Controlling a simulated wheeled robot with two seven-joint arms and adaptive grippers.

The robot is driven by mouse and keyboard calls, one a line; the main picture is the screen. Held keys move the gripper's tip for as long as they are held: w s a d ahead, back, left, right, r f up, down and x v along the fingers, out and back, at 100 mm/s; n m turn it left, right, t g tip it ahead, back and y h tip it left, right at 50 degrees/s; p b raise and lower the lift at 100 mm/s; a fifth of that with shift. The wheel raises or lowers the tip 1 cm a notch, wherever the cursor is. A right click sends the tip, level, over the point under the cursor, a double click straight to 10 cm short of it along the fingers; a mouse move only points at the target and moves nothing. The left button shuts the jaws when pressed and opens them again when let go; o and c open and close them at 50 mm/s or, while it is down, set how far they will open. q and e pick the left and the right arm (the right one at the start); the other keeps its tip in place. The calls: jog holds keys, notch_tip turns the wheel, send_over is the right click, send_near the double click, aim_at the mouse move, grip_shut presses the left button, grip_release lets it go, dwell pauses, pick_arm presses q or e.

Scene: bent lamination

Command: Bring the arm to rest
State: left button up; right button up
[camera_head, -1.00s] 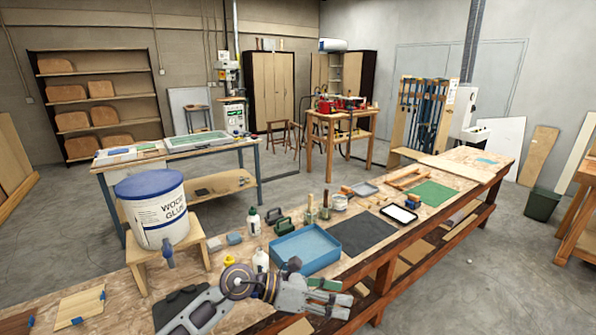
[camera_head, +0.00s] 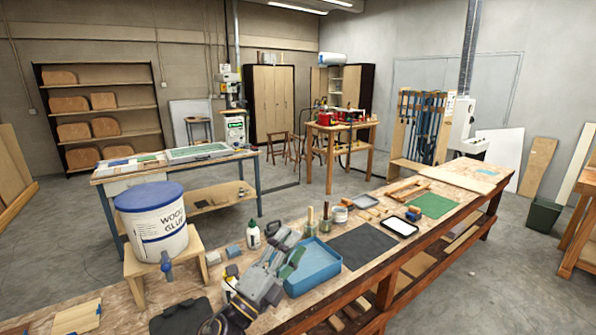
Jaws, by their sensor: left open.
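My left gripper (camera_head: 286,246) reaches in from the bottom of the head view and points away and up to the right. It is open, and I see nothing held between its fingers. It is in front of the left side of the blue tray (camera_head: 318,270) and hides part of it. I cannot tell whether it touches the tray. Small green patches show near its fingers. My right gripper is not in view.
A wood glue bucket (camera_head: 152,222) stands on a small wooden stand left of my gripper. A white bottle (camera_head: 253,235) is close behind it. A dark mat (camera_head: 363,246), a white-faced tablet-like item (camera_head: 399,226) and a green mat (camera_head: 432,205) lie along the workbench to the right.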

pick_arm(q)
jog(key=a+f+n+g+y, duration=0.3)
jog(key=a+f+n+y, duration=1.25)
jog(key=a+n, duration=0.2)
jog(key=s+a+f+n+g+h, duration=0.1)
jog(key=s+f+n+g, duration=0.2)
jog(key=s+f+g, duration=0.5)
jog(key=s+a+f+n+g+h, duration=0.15)
jog(key=s+f+n+g, duration=0.25)
jog(key=s+f, duration=0.85)
jog(key=s+f+g+y, duration=0.1)
jog(key=s+f, duration=0.2)
jog(key=f, duration=1.2)
jog(key=s+f, duration=0.2)
jog(key=f, duration=1.4)
jog(key=s+a+f, duration=0.2)
jog(key=s+f, duration=0.7)
jog(key=s, duration=0.2)
jog(key=s+a+f+g, duration=0.1)
jog(key=s+a+f, duration=0.1)
jog(key=s+f, duration=0.7)
jog(key=shift+s+a+f, duration=0.25)
jog(key=shift+s+f, duration=0.1)
jog(key=shift+s, duration=0.75)
